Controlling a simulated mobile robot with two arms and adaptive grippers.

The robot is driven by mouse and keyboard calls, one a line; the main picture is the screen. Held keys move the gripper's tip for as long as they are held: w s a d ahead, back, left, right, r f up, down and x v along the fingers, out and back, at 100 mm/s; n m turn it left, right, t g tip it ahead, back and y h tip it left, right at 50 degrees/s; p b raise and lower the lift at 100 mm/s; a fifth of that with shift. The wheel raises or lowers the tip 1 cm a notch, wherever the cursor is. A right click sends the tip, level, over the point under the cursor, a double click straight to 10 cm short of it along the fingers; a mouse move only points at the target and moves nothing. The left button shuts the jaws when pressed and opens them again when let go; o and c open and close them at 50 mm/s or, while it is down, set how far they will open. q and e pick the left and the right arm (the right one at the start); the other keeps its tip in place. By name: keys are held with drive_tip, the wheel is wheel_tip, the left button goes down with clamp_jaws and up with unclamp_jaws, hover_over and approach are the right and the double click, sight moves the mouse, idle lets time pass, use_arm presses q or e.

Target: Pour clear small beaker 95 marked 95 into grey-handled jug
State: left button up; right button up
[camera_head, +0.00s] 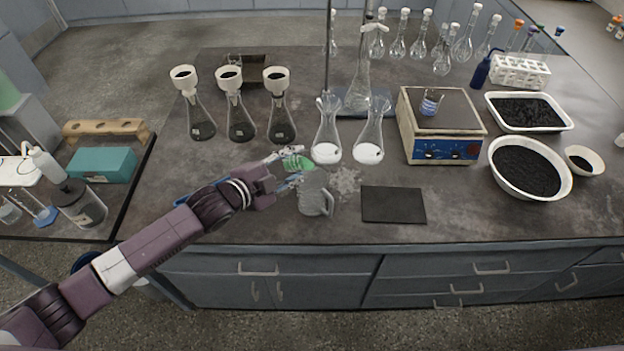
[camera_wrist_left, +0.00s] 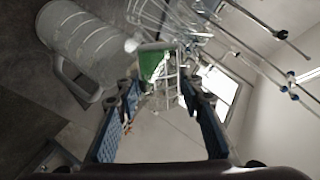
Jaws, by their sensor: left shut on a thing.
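My left gripper (camera_head: 282,172) is shut on a small clear beaker (camera_head: 298,162) with a green patch. The beaker looks tipped over, above the mouth of the grey jug; no number can be read on it. The grey-handled jug (camera_head: 314,195) stands upright on the bench just below, its handle on the right. In the left wrist view the beaker (camera_wrist_left: 172,78) sits between my fingers (camera_wrist_left: 160,105), and the jug (camera_wrist_left: 90,45) is close by at upper left. I cannot tell whether anything is flowing. My right gripper is not in view.
Two white-bottomed flasks (camera_head: 327,135) stand just behind the jug. A black mat (camera_head: 393,205) lies to its right. A scale (camera_head: 440,142) carries another small beaker (camera_head: 431,104). Funnel-topped flasks (camera_head: 240,122) stand at back left; black-filled basins (camera_head: 528,168) are at right.

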use_arm(q)
drive_tip(key=shift+w, duration=0.15)
drive_tip(key=shift+d+f, duration=0.1)
drive_tip(key=shift+f+m, duration=0.1)
drive_tip(key=shift+m, duration=0.2)
drive_tip(key=shift+s, duration=0.2)
idle(0.3)
drive_tip(key=shift+w, duration=0.15)
drive_tip(key=shift+y, duration=0.3)
drive_tip(key=shift+m, duration=0.3)
drive_tip(key=shift+s+d, duration=0.1)
drive_tip(key=shift+s, duration=0.1)
drive_tip(key=shift+w, duration=0.15)
idle(0.4)
